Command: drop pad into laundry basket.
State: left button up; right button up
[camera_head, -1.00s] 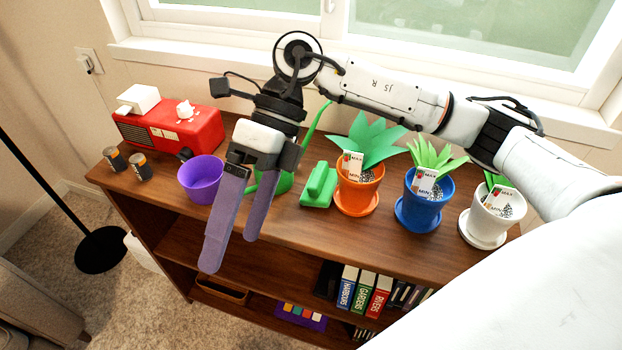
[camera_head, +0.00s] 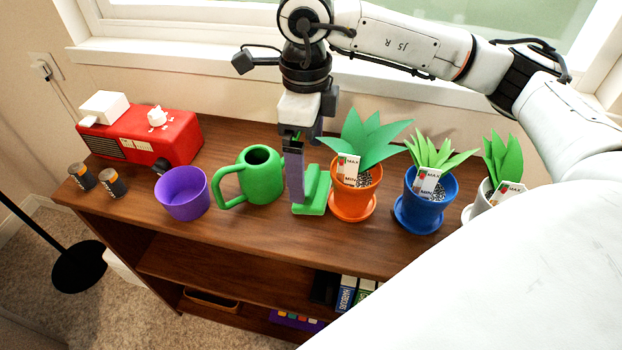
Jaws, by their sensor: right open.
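A green block-like piece with a flat base and a raised handle (camera_head: 317,194), which may be the pad, stands on the wooden shelf top between the green watering can and the orange pot. My right gripper (camera_head: 305,172) is open and points down at this green piece. Its near purple-grey finger hangs in front of the piece's left side; the far finger is partly hidden behind. I cannot tell whether the fingers touch it. No laundry basket shows. My left gripper is not in view.
Potted plants in orange (camera_head: 352,203), blue (camera_head: 425,208) and white (camera_head: 480,205) pots stand to the right. The shelf's front strip is clear.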

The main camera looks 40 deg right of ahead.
aim_at(312, 179)
jog(key=f, duration=0.3)
jog(key=s+f, duration=0.1)
jog(key=shift+d+f, duration=0.25)
jog(key=shift+d, duration=0.05)
jog(key=shift+w+f, duration=0.1)
jog(key=shift+f, duration=0.25)
jog(key=shift+c, duration=0.3)
jog(key=c, duration=1.2)
jog(key=shift+o, duration=0.2)
jog(key=shift+r, duration=0.1)
